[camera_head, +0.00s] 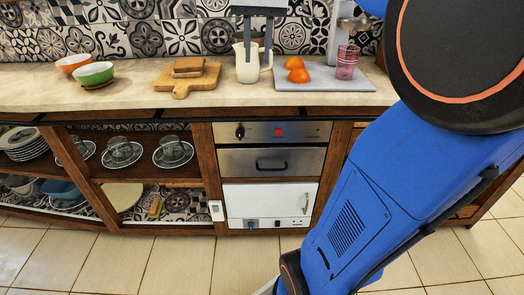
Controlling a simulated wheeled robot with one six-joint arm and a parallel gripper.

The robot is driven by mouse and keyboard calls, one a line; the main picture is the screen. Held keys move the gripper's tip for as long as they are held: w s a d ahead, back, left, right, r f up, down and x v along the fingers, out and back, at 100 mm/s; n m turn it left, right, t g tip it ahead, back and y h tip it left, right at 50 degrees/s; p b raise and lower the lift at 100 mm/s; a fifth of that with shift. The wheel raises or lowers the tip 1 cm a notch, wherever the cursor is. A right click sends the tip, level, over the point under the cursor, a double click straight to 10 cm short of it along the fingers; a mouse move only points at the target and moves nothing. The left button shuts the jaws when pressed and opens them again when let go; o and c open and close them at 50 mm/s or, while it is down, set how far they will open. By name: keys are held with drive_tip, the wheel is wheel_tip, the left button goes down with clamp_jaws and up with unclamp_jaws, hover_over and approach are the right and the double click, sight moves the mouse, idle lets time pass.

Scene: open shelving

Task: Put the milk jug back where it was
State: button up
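The cream-white milk jug (248,70) stands upright on the countertop, between the wooden board and the grey board. Its handle is on its right side. My gripper (258,48) points down from above at the jug's top. Its two fingers are apart, one over the middle of the jug's top and one near the handle side. I cannot tell whether the fingers press on the jug or only stand around part of it. The finger tips are hard to make out against the jug.
Left of the jug is a wooden board (181,88) with bread (189,67). Right of it, a grey board (318,84) holds oranges (298,75) and a pink glass (346,62). Two bowls (92,75) stand far left. Counter in front of the jug is clear; an oven (270,161) is below.

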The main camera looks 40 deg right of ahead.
drive_tip(key=s+a+f+n+t, duration=0.1)
drive_tip(key=s+a+f+n, duration=0.2)
drive_tip(key=s+a+f, duration=0.3)
drive_tip(key=s+a+f+n+t, duration=0.2)
drive_tip(key=s+a+f+n, duration=0.2)
drive_tip(key=s+f, duration=0.9)
wheel_tip(320, 180, down, 4)
drive_tip(key=shift+a+f, duration=0.2)
drive_tip(key=shift+a, duration=0.8)
